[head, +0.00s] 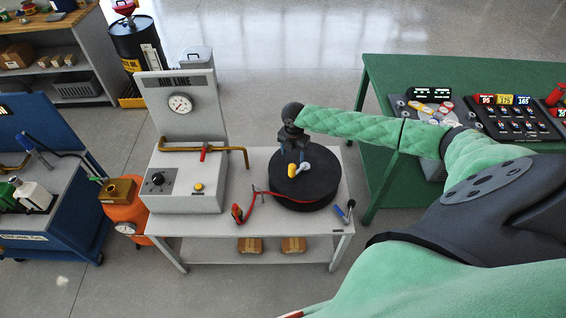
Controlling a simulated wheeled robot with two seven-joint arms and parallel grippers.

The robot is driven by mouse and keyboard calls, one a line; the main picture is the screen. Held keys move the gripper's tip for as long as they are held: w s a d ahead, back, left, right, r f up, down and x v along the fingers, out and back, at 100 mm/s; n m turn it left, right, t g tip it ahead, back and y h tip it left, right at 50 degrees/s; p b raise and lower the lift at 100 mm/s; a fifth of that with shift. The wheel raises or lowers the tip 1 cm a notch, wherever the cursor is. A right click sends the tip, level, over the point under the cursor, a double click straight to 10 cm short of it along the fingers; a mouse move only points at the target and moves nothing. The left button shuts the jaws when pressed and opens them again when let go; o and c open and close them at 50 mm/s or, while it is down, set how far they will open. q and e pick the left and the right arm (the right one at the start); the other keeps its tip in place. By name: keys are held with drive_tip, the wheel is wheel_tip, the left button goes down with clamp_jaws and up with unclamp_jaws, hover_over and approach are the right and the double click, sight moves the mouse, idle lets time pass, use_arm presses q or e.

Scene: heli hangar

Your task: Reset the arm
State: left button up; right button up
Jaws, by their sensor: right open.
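My right arm (420,137), in a quilted green sleeve, reaches in from the right. My right gripper (292,146) points down above the back left of a black round wheel-like disc (312,190) on the grey workbench (270,236). It is open and nothing shows between its fingers. A small yellow-and-blue piece (296,169) sits on top of the disc, just below the gripper. I cannot tell whether the gripper touches the disc. My left gripper is not in view.
A grey test stand (185,125) with a gauge, a brass-coloured pipe and a red handle stands on the bench's left. A green table (400,85) with trays is at right, a blue cart (60,150) at left.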

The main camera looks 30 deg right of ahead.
drive_tip(key=shift+a, duration=0.1)
idle(0.5)
